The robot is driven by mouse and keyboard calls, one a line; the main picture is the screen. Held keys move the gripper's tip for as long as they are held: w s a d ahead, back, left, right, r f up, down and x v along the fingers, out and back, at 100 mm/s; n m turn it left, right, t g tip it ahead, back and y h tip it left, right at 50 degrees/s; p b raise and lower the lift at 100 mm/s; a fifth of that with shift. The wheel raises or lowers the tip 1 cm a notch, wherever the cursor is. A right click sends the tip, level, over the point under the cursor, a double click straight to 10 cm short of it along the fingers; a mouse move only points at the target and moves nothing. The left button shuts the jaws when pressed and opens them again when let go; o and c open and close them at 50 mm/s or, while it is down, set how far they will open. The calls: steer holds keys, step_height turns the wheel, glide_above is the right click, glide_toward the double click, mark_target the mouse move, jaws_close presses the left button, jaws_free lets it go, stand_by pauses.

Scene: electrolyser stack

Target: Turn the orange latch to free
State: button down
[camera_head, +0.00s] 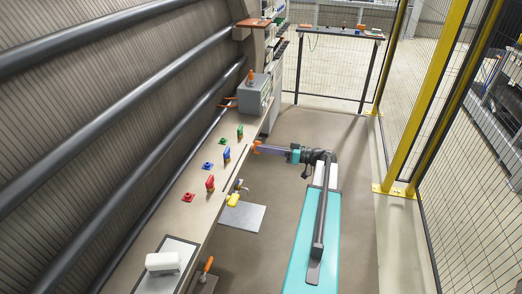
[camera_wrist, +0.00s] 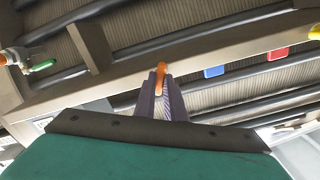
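The orange latch (camera_head: 257,147) is at the front edge of the long beige bench in the head view. In the wrist view the latch (camera_wrist: 160,70) is an orange handle in the centre, rising between my finger ends. My gripper (camera_head: 262,149) reaches left from my arm to the bench edge. In the wrist view the two purple-grey fingers of my gripper (camera_wrist: 160,86) stand close together, one on each side of the handle, with little or no gap visible. The handle's lower part is partly hidden between them. The latch's pivot is not clear.
Red, blue and green blocks (camera_head: 210,183) stand along the bench (camera_head: 195,208). A grey box (camera_head: 254,95) with an orange-topped piece sits farther along. A yellow-handled valve (camera_head: 233,200) juts from the bench edge.

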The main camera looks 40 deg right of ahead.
steer(key=shift+m, duration=0.3)
steer(key=shift+m+p, duration=0.65)
steer(key=shift+m, duration=1.35)
steer(key=shift+m+p, duration=1.1)
steer(key=shift+m, duration=1.2)
